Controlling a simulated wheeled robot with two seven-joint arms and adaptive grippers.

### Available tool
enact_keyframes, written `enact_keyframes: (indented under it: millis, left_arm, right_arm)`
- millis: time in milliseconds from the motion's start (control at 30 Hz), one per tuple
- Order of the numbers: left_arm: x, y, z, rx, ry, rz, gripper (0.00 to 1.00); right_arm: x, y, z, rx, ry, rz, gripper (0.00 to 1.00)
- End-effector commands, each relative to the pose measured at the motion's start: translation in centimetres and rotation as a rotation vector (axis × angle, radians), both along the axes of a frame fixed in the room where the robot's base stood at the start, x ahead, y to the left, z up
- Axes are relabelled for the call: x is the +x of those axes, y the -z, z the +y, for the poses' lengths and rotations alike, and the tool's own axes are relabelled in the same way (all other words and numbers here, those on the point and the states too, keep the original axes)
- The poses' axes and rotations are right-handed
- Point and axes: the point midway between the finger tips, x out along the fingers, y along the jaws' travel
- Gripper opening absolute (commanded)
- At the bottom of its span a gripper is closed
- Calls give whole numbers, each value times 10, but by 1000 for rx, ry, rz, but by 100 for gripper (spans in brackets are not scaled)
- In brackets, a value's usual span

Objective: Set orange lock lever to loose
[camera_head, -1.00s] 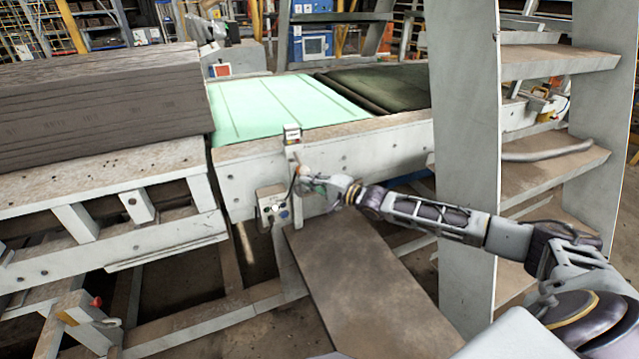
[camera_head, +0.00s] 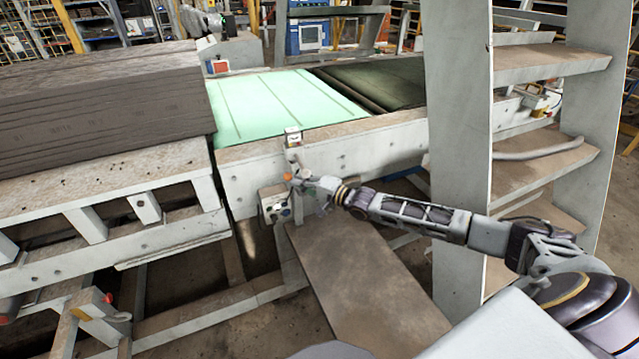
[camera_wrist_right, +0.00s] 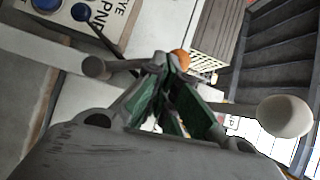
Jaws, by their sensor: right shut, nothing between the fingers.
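The orange lock lever shows as a small orange knob (camera_head: 287,177) at the side of the conveyor frame, above the grey control box. In the right wrist view the orange knob (camera_wrist_right: 180,60) is just beyond my fingertips. My right gripper (camera_head: 303,184) is shut and empty, close to the right of the knob. Its green-padded fingers (camera_wrist_right: 165,80) overlap the knob's lower edge in the wrist view; I cannot tell whether they touch it. The lever's arm is largely hidden by the fingers. My left gripper is not in view.
The grey control box (camera_head: 274,207) with blue buttons is below the gripper. A white ball knob (camera_wrist_right: 285,117) is at the right in the wrist view. A brown slanted board (camera_head: 365,275) lies below my arm; grey steps (camera_head: 460,150) stand right. The green conveyor (camera_head: 275,105) is behind.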

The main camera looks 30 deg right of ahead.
Motion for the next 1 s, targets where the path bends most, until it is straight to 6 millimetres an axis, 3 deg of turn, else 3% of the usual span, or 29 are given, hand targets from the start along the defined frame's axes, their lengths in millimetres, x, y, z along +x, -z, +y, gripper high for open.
enact_keyframes:
  millis: [167, 567, 1000]
  left_arm:
    - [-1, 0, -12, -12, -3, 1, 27]
    - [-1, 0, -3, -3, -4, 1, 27]
    - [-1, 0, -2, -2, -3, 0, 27]
  right_arm:
    - [0, -1, 0, 2, 0, -3, 0]
    - [-7, 0, -4, 1, 0, 0, 0]
    - [-32, -1, -19, 1, 1, 2, 0]
